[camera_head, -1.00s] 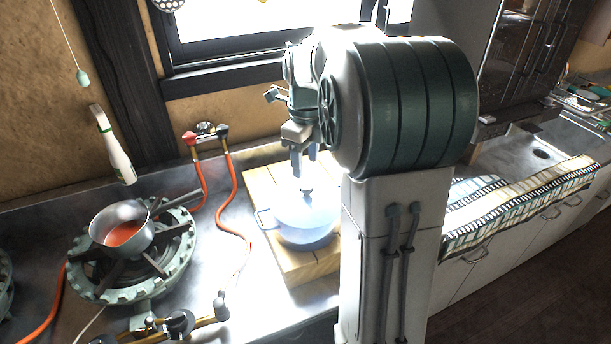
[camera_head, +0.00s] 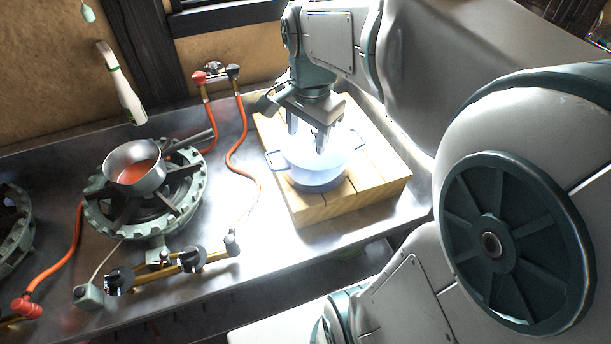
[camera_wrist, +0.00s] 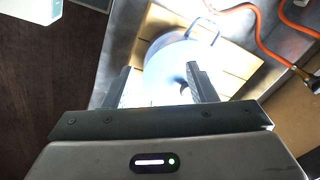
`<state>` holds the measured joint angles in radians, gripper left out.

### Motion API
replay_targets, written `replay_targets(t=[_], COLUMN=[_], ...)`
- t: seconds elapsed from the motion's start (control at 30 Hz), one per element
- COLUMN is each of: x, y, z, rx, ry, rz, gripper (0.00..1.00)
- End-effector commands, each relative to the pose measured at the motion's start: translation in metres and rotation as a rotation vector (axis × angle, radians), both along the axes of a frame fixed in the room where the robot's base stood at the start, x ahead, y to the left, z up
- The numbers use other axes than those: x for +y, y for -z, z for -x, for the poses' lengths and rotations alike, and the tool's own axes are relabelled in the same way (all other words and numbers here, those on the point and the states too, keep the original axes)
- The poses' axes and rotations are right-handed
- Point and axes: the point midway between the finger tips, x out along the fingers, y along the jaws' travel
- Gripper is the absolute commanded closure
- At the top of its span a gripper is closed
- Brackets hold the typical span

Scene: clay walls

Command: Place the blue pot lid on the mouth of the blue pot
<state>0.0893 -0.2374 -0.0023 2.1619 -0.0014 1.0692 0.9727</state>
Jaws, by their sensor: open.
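The blue pot (camera_head: 318,180) stands upright on a thick wooden board, with side handles showing. The blue pot lid (camera_head: 345,150) appears to lie over its mouth; glare and my fingers hide part of its rim, so I cannot tell exactly how it is seated. My gripper (camera_head: 307,138) points down just above the lid, open and holding nothing. In the wrist view, the pale lid (camera_wrist: 165,66) lies beyond and between the spread fingers of my gripper (camera_wrist: 159,72), with a dark knob-like spot beside the right finger. A pot handle (camera_wrist: 208,28) also shows there.
The wooden board (camera_head: 385,185) lies on the metal counter. To the left, a gas burner (camera_head: 100,215) holds a small pan (camera_head: 135,172) with red contents. Orange hoses (camera_head: 240,150) run between burner and board. A white bottle (camera_head: 128,105) is behind the burner.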

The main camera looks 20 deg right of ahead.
Motion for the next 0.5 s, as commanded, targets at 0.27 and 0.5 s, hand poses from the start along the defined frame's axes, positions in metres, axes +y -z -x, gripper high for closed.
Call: replay_targets(t=[0.27,0.5], x=[0.022,0.029], y=[0.029,0.045], z=[0.058,0.083], rx=[-0.061,-0.088], ry=[-0.672,-0.993], rz=[0.118,0.189], gripper=[0.49,0.49])
